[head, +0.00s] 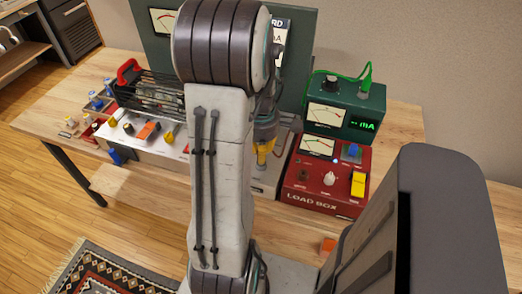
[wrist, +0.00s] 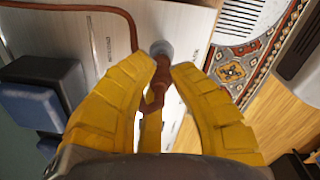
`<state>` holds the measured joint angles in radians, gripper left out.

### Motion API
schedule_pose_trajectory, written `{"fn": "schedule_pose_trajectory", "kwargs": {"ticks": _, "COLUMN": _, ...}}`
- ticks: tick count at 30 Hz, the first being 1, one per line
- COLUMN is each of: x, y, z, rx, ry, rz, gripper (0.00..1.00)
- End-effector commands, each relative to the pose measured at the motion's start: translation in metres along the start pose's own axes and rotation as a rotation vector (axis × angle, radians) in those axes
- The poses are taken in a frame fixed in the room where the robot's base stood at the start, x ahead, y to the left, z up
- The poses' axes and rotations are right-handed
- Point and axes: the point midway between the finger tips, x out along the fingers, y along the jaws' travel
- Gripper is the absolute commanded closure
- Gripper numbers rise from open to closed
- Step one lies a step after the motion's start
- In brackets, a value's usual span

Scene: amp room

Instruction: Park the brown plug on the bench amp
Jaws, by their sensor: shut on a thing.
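My gripper (head: 263,150) hangs behind my arm in the head view, left of the red load box. In the wrist view its yellow fingers (wrist: 160,72) are shut on the brown plug (wrist: 161,86). The plug's far end is at or just above a round grey socket (wrist: 162,48) on a pale panel; I cannot tell whether it is seated. A brown cable (wrist: 128,20) runs across that panel. In the head view a pale unit (head: 146,142), apparently the bench amp, stands on the bench, partly hidden by my arm. The plug is not clear there.
A dark-and-blue block (wrist: 35,98) is close left in the wrist view. Bare bench (head: 140,205) lies in front.

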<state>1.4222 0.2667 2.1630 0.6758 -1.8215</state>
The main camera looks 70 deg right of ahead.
Motion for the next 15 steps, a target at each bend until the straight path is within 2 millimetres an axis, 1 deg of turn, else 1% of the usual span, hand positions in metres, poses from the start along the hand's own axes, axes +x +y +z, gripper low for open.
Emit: {"fn": "schedule_pose_trajectory", "kwargs": {"ticks": 15, "x": 0.0076, "y": -0.0003, "z": -0.0001, "rx": 0.000, "ry": 0.000, "rz": 0.000, "gripper": 1.00}}
